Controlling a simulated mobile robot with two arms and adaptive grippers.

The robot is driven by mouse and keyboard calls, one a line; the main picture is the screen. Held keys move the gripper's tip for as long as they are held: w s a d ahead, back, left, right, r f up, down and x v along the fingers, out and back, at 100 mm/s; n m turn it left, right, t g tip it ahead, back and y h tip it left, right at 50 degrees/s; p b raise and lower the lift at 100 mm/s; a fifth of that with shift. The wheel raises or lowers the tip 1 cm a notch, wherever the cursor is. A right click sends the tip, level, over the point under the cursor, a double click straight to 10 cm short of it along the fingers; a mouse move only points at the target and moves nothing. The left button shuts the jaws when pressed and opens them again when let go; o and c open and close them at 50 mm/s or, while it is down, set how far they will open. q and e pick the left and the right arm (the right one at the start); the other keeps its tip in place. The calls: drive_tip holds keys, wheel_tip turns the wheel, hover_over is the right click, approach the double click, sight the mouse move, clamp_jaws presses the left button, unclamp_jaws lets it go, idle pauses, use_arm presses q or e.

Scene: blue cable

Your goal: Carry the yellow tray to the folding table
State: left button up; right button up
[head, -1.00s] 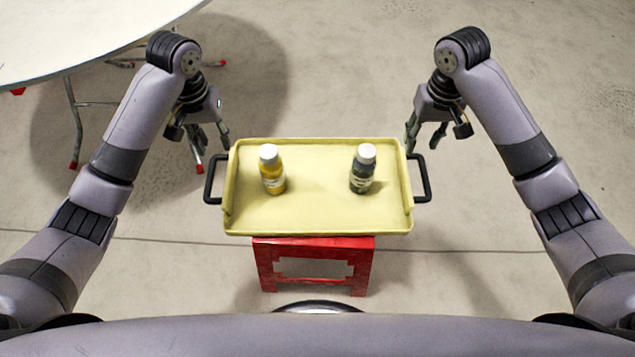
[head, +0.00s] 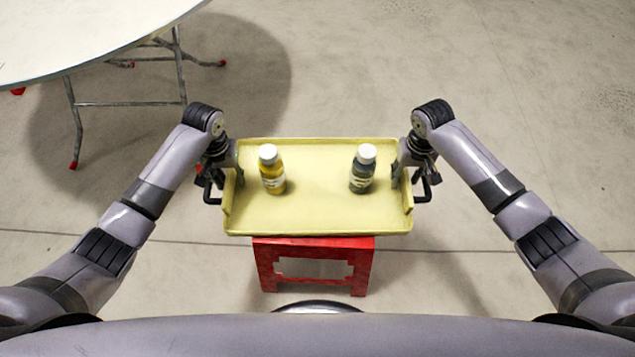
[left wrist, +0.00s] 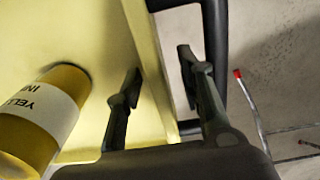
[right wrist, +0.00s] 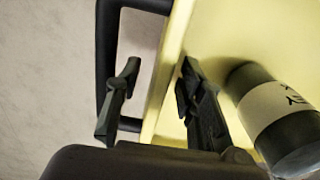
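The yellow tray (head: 315,215) rests level on a red stool, with a dark handle at each end. A yellow ink bottle (head: 272,172) and a grey ink bottle (head: 362,170) stand upright on it. My left gripper (head: 222,182) is at the tray's left end; in the left wrist view its open fingers (left wrist: 157,82) straddle the end wall, one inside the tray, one on the handle side. My right gripper (head: 409,180) is at the right end; in the right wrist view its open fingers (right wrist: 157,82) straddle that wall likewise. The folding table (head: 85,35) stands at upper left.
The red stool (head: 313,244) stands under the tray. The folding table's thin metal legs with red feet (head: 73,165) reach the floor left of the tray. The concrete floor (head: 520,80) to the right is clear.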

use_arm(q)
drive_tip(key=shift+c, duration=0.4)
use_arm(e)
drive_tip(key=shift+c, duration=0.4)
use_arm(q)
clamp_jaws()
use_arm(e)
clamp_jaws()
use_arm(q)
drive_tip(key=shift+w, duration=0.1)
use_arm(e)
drive_tip(key=shift+w, duration=0.1)
